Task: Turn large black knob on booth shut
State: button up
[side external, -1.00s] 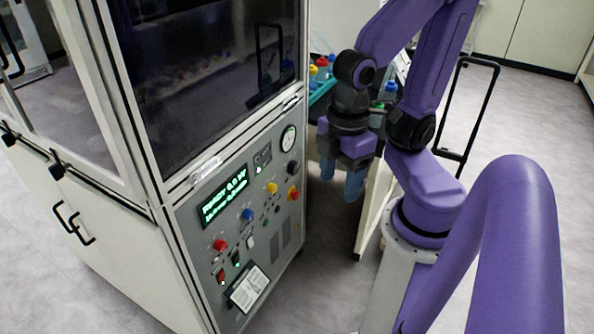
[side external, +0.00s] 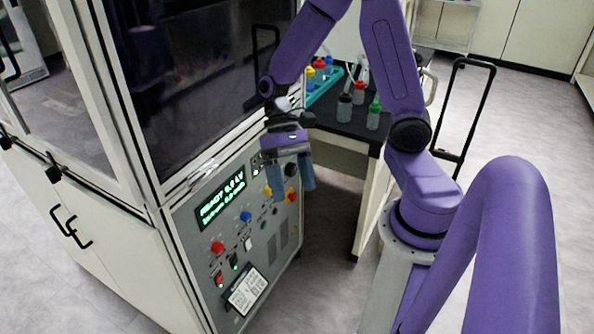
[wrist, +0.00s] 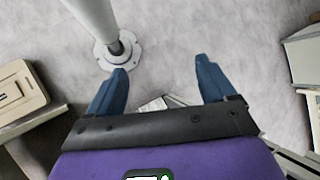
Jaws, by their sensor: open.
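The booth's grey control panel (side external: 192,262) faces right in the side view. The large black knob (side external: 291,170) is near the panel's upper right edge, partly hidden by my gripper. My gripper (side external: 293,190) points down in front of the panel's right part. Its two blue fingers are apart and empty, and one overlaps the knob in the picture. I cannot tell whether they touch. In the wrist view my open gripper (wrist: 160,72) has floor between its fingers, and the knob does not show.
Yellow (side external: 291,196), blue (side external: 246,216) and red (side external: 218,248) knobs and a lit display (side external: 221,197) are on the panel. A black-topped bench (side external: 345,126) with several bottles stands behind. Floor is open between booth and my base.

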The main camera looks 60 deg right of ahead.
jog(key=w+d+f+m+t+y, duration=0.3)
jog(key=w+d+f+m+t, duration=0.3)
jog(key=d+m, duration=0.4)
jog(key=w+d+f+m+t+y, duration=0.45)
jog(key=w+d+f+m, duration=0.2)
jog(key=d+m, duration=0.35)
jog(key=s+d+f+m+t+h, duration=0.2)
jog(key=d+f+m+t+h, duration=0.4)
jog(key=d, duration=0.5)
jog(key=m+t+h, duration=0.3)
jog(key=m+h, duration=0.2)
jog(key=m, duration=0.4)
send_near(294, 170)
jog(key=shift+g, duration=0.25)
jog(key=x, duration=0.9)
jog(key=shift+d+r, duration=0.1)
jog(key=shift+r, duration=0.1)
jog(key=c, duration=1.1)
